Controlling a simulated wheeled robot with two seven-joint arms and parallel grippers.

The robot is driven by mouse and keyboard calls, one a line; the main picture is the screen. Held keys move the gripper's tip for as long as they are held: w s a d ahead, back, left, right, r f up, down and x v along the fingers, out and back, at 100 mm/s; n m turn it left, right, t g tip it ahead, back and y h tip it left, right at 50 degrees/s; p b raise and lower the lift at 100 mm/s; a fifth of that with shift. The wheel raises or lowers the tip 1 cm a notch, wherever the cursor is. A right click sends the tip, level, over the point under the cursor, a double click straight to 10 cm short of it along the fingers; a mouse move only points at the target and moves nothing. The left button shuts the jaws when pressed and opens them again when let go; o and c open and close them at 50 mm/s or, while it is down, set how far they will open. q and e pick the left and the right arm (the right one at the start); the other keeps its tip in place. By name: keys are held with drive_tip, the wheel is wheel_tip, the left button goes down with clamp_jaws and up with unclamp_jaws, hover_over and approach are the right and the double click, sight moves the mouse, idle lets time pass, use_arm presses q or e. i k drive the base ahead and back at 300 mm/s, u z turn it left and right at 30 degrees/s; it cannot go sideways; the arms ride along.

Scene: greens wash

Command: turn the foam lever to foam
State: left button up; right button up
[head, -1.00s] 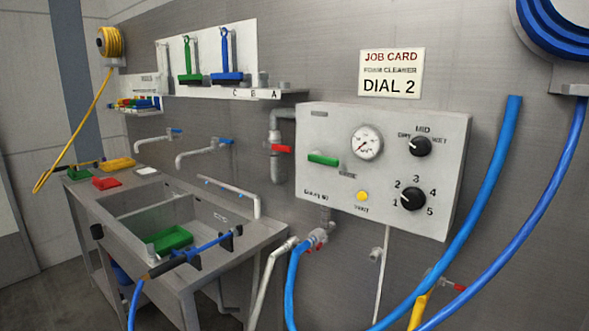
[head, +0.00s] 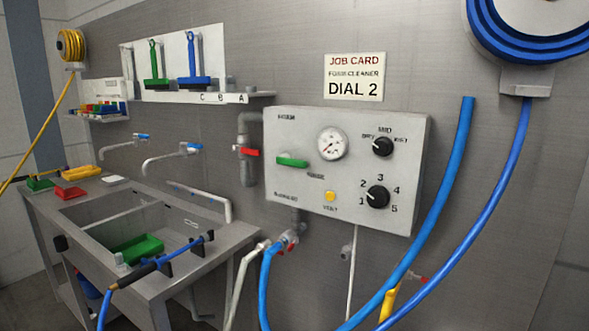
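The foam lever is a green handle (head: 292,162) on the left part of the grey foam unit panel (head: 300,195) on the wall. It lies near horizontal. Small lettering that looks like "FOAM" sits above it at the panel's top left, and a label near the lower left is too small to read surely. No gripper shows in the head view, so neither is seen near the lever.
The panel also carries a gauge (head: 332,144), two black knobs (head: 383,146) and a yellow button (head: 330,196). A red-handled valve (head: 249,152) is on the pipe left of it. Blue hose (head: 440,200) hangs at right; a steel sink (head: 105,205) stands at left.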

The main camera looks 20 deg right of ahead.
sight(285, 160)
drive_tip(key=z, duration=0.25)
drive_tip(key=k, duration=0.3)
drive_tip(key=u, duration=1.05)
drive_tip(key=i, duration=0.75)
drive_tip(key=z, duration=0.8)
drive_tip(key=i, duration=0.5)
drive_tip(key=z, duration=0.5)
